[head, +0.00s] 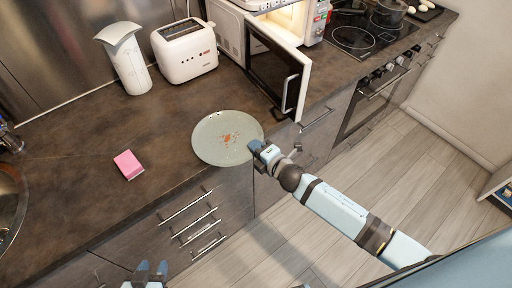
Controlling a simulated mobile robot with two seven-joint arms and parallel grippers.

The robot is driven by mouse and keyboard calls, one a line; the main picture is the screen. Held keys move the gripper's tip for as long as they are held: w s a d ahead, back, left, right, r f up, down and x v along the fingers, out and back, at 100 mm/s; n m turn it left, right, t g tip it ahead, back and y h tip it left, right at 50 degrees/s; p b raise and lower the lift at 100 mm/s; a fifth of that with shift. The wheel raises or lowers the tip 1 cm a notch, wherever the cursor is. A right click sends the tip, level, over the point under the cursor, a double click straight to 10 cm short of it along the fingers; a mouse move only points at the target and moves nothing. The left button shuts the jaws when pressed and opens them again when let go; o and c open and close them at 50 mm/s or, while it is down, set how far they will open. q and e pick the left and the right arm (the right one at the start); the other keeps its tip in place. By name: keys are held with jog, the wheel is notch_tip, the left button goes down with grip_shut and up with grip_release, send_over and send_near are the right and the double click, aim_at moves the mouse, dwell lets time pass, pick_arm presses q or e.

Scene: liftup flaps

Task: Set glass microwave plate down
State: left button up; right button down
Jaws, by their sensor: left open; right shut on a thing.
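The round glass microwave plate (212,150) is pale green-grey with reddish-brown crumbs (229,138) near its middle. It is at the counter's front edge, and I cannot tell whether it touches the counter. My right gripper (257,148) is shut on the plate's right rim. My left gripper (152,270) is open and empty at the bottom of the view, low in front of the drawers and apart from the plate. The microwave (236,30) stands at the back with its door (277,72) swung open and its inside lit.
A pink sponge (128,165) lies on the dark counter (85,135) left of the plate. A white toaster (185,50) and a white container (126,62) stand behind. A stovetop (362,38) with a pot is at right, a sink (10,205) at far left. The counter between sponge and plate is clear.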

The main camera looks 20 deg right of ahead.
jog(key=shift+r, duration=0.1)
jog(key=c, duration=1.2)
grip_release()
jog(key=shift+f, duration=0.2)
jog(key=shift+c, duration=0.2)
